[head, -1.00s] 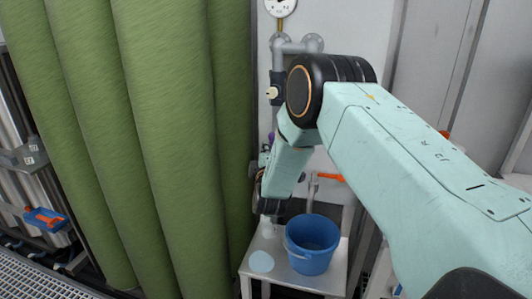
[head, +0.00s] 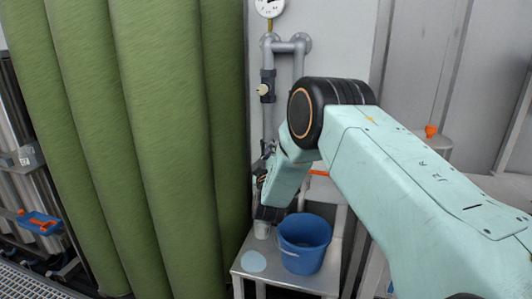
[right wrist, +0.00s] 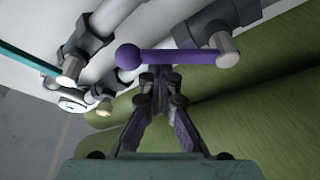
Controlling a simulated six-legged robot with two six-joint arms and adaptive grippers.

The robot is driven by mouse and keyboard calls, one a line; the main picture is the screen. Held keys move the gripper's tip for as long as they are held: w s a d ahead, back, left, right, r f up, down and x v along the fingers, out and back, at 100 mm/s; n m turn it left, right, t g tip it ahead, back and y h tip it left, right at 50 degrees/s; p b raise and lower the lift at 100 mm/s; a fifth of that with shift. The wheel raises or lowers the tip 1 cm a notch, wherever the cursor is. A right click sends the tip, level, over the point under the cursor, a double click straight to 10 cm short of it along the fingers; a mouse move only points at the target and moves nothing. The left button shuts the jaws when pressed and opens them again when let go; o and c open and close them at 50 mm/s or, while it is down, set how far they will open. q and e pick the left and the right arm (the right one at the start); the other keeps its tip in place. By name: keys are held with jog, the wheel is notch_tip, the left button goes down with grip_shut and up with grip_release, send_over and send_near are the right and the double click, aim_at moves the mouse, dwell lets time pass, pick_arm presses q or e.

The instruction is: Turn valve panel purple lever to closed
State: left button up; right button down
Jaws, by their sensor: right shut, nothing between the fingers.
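The purple lever (right wrist: 180,57) shows in the right wrist view as a bar with a ball at its left end. Its right end meets a grey valve fitting on a pipe, and the bar lies across the picture. My right gripper (right wrist: 160,72) is shut and empty, its fingertips close together at the lever's near side by the ball. I cannot tell whether they touch it. In the head view my right gripper (head: 264,184) is partly hidden by my forearm, and the lever is hidden there. My left gripper is not in view.
Grey pipes (head: 268,120) with a white gauge (head: 269,6) run up the wall. A green curtain (head: 160,150) hangs close on the left. An orange lever (head: 317,173) is beside my forearm.

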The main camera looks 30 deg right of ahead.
jog(key=f+m+h+b, duration=0.1)
jog(key=m+b, duration=0.1)
jog(key=m, duration=0.2)
jog(key=s+d+f+m+g+h+b, duration=0.1)
jog(key=f+m+h+b, duration=0.1)
jog(key=m, duration=0.1)
jog(key=s+d+f+m+g+h+b, duration=0.1)
jog(key=m+b, duration=0.1)
jog(key=m, duration=0.2)
jog(key=shift+s+d+f+m, duration=0.15)
jog(key=shift+s+f+m, duration=0.1)
jog(key=shift+f+m, duration=0.05)
jog(key=shift+f+b, duration=0.15)
jog(key=shift+b, duration=0.2)
